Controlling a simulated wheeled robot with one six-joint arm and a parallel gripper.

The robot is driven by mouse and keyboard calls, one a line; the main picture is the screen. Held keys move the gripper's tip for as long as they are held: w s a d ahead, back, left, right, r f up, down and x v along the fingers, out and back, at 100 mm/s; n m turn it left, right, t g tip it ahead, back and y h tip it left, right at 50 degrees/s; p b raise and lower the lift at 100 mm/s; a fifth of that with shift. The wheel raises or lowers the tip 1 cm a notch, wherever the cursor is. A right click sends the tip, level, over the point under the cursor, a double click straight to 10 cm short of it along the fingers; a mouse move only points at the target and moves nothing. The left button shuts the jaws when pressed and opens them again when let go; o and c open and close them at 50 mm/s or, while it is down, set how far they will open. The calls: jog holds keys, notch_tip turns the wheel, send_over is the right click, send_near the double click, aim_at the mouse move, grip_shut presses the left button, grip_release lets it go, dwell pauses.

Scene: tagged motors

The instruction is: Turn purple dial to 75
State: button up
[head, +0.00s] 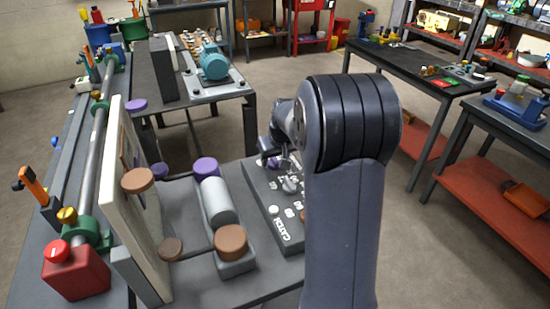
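Several purple round parts show in the head view, and I cannot tell for certain which one is the dial. One purple knob (206,167) is at the far end of a grey cylinder on the near bench. A flat purple disc (135,105) and a smaller purple knob (160,170) sit by the upright pale panel (136,205). A bit of purple (273,162) shows at the far end of the dark control box (272,205), beside my gripper (278,156). My gripper is small and partly hidden behind my arm. Its fingers are not clear. No scale reading is legible.
Brown discs (231,242) stand near the pale panel and grey cylinder. A red button box (75,270) is at the left bench edge. A teal motor (213,62) is on the table behind. Grey floor is open to the right, beyond my arm.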

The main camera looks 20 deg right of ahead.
jog(key=c, duration=0.8)
jog(key=shift+m, duration=0.3)
jog(key=m+h, duration=0.1)
jog(key=m, duration=0.2)
jog(key=shift+a, duration=0.15)
jog(key=shift+w+m+g+h+b, duration=0.1)
jog(key=shift+m+g+h+b, duration=0.35)
jog(key=shift+m, duration=0.85)
jog(key=shift+m+g+h+b, duration=0.15)
jog(key=shift+m+h, duration=0.5)
jog(key=shift+m, duration=0.65)
jog(key=o, duration=0.9)
jog(key=shift+o, duration=0.2)
